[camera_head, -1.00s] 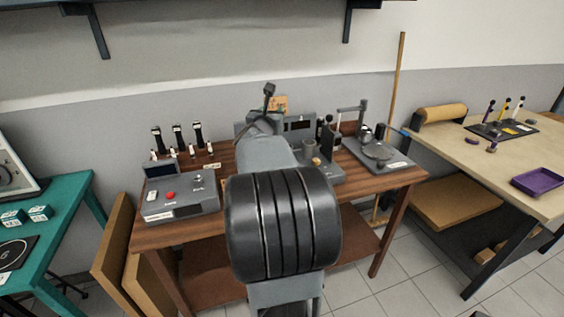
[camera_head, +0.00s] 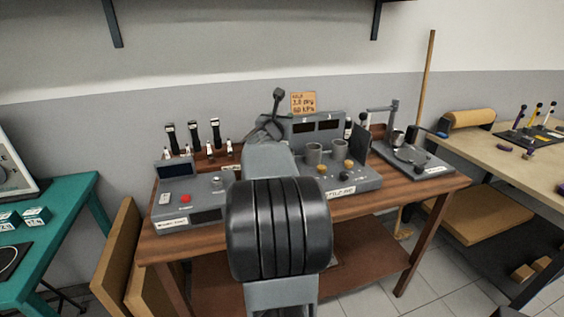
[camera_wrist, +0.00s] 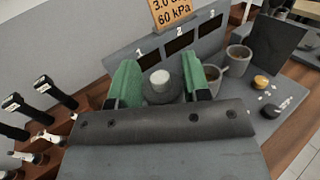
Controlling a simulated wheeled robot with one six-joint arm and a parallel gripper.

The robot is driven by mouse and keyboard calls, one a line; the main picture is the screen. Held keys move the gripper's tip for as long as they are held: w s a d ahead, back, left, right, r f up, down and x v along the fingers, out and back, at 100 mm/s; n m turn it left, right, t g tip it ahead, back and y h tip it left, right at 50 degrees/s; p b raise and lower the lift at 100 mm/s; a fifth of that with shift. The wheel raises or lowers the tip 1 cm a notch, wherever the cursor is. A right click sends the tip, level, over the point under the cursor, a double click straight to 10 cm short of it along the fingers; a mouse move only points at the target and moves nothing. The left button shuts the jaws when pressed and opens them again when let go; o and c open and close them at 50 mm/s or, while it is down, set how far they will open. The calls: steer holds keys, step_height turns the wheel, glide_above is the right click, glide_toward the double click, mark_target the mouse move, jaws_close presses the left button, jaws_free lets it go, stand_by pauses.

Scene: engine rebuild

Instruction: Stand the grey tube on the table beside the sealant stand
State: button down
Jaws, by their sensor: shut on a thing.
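My gripper (camera_wrist: 160,72) shows in the wrist view with its two green-padded fingers shut on a round dark grey thing with a pale top (camera_wrist: 160,82), seen nearly end-on. It looks like the grey tube; its lower part is hidden by my gripper. It is in front of the left part of a grey machine (camera_wrist: 210,38) with dark windows numbered 1 to 3; I cannot tell whether it touches the machine.
Grey cups (camera_head: 313,153) and small knobs are on the machine, right of my arm. A grey control box (camera_head: 190,204) with a red button is at the table's left. A scale-like device (camera_head: 410,155) is at the right. Bare wood (camera_head: 425,192) shows along the front right.

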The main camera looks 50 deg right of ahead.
steer(key=w+a+f+p, duration=0.2)
steer(key=w+f+p, duration=0.1)
steer(key=w+f, duration=0.9)
steer(key=shift+w+a+f, duration=0.25)
steer(key=shift+w+f, duration=0.05)
steer(key=shift+w, duration=0.1)
steer(key=shift+f, duration=0.15)
steer(key=c, duration=0.6)
jaws_free()
